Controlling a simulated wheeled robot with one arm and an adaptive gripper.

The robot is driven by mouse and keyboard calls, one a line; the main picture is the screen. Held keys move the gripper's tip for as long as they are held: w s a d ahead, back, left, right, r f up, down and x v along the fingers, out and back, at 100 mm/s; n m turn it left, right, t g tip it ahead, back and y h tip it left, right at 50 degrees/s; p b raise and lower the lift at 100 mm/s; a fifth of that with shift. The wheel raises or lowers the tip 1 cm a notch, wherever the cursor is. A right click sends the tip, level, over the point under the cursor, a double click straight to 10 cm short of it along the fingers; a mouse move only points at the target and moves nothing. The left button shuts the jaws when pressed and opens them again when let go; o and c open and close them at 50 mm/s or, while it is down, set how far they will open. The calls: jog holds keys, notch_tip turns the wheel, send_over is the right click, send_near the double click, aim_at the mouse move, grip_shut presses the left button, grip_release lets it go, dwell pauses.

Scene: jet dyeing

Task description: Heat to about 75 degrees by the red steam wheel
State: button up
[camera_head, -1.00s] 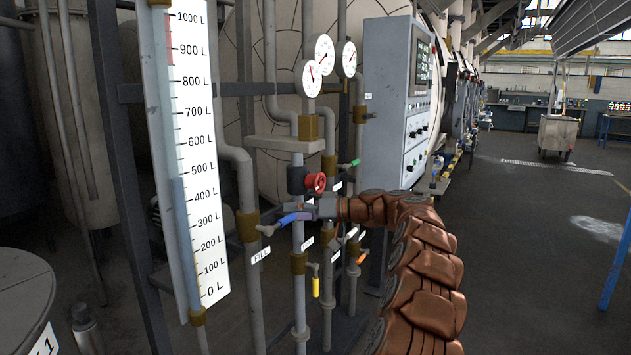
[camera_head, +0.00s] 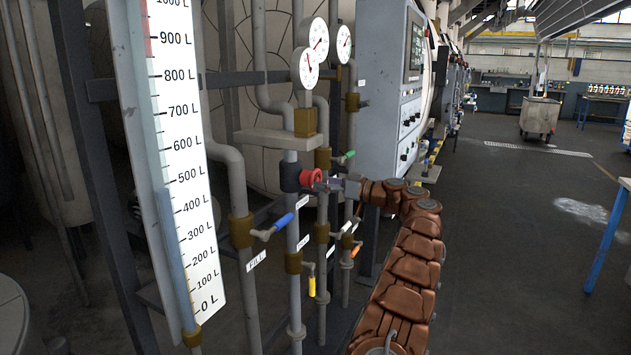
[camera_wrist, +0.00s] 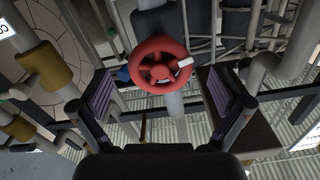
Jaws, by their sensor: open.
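The red steam wheel (camera_head: 311,178) sits on a dark valve body on a vertical pipe, below a small grey shelf. In the wrist view the red wheel (camera_wrist: 159,65) is ahead of my gripper, near the top middle, with a small white tag on its rim. My gripper (camera_wrist: 166,95) is open, its two fingers spread on either side below the wheel, with nothing between them. In the head view my gripper (camera_head: 332,184) is just right of the wheel. Whether it touches the wheel cannot be told. Round dial gauges (camera_head: 309,68) hang above; their readings are too small to read.
A blue lever (camera_head: 284,221), a yellow lever (camera_head: 312,285), a green lever (camera_head: 346,156) and an orange lever (camera_head: 355,251) are on nearby pipes. A level scale (camera_head: 180,150) stands left. A grey control cabinet (camera_head: 385,90) is behind. Open floor (camera_head: 500,250) lies right.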

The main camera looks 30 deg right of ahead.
jog(key=shift+x, duration=1.6)
jog(key=shift+c, duration=0.2)
jog(key=c, duration=1.1)
